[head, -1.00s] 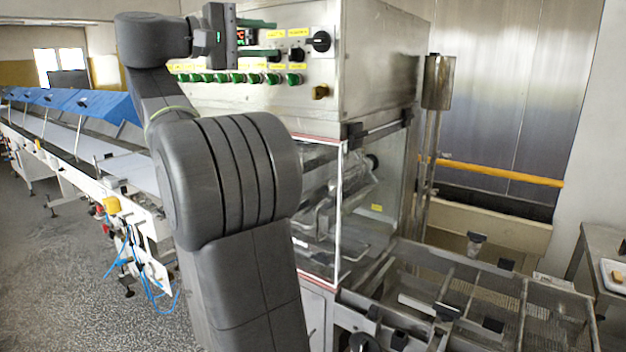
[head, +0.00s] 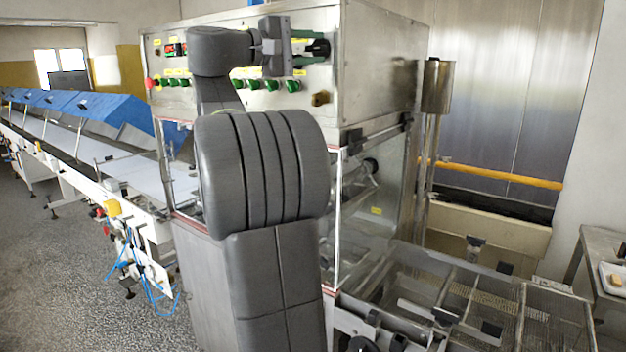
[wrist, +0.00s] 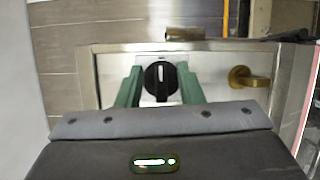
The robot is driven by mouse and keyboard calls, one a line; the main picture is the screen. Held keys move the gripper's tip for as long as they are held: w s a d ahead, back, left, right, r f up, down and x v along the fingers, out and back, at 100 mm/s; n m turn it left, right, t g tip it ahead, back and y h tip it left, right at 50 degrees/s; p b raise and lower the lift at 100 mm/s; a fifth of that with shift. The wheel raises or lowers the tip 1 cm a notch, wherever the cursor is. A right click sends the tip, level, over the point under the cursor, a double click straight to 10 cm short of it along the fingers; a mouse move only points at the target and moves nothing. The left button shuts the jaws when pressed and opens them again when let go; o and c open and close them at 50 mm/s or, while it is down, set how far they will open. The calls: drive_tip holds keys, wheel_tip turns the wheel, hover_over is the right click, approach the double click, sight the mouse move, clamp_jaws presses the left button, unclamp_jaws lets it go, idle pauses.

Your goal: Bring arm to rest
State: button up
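My gripper (head: 308,52) is held up in front of the machine's control panel, at the upper middle of the head view. Its two green fingers are apart, with nothing gripped between them. In the wrist view the fingers (wrist: 158,90) stand to the left and right of a black rotary knob (wrist: 158,80) with a white mark pointing up. Gaps show between the knob and both fingers. How far the fingertips are from the panel is unclear.
The steel machine cabinet (head: 385,55) stands close beyond my arm, with green buttons (head: 270,84) and a brass knob (head: 320,98) on its panel. A wire-mesh conveyor (head: 510,300) is at lower right. A long conveyor (head: 60,145) with blue covers runs left. Grey floor is open at lower left.

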drive_tip(key=shift+a+f+n+t+h, duration=0.15)
drive_tip(key=shift+n+t+h, duration=0.2)
drive_tip(key=shift+n, duration=0.85)
drive_tip(key=n+t, duration=0.1)
drive_tip(key=n, duration=0.1)
drive_tip(key=n+b, duration=0.1)
drive_tip(key=n, duration=0.1)
drive_tip(key=shift+t+h, duration=0.25)
drive_tip(key=shift+t, duration=0.1)
drive_tip(key=n+t, duration=0.1)
drive_tip(key=n, duration=0.2)
drive_tip(key=n+t, duration=0.1)
drive_tip(key=n, duration=0.2)
drive_tip(key=shift+r+t+p, duration=0.2)
drive_tip(key=shift+t+p, duration=0.1)
drive_tip(key=shift+t, duration=0.1)
drive_tip(key=shift+s, duration=0.15)
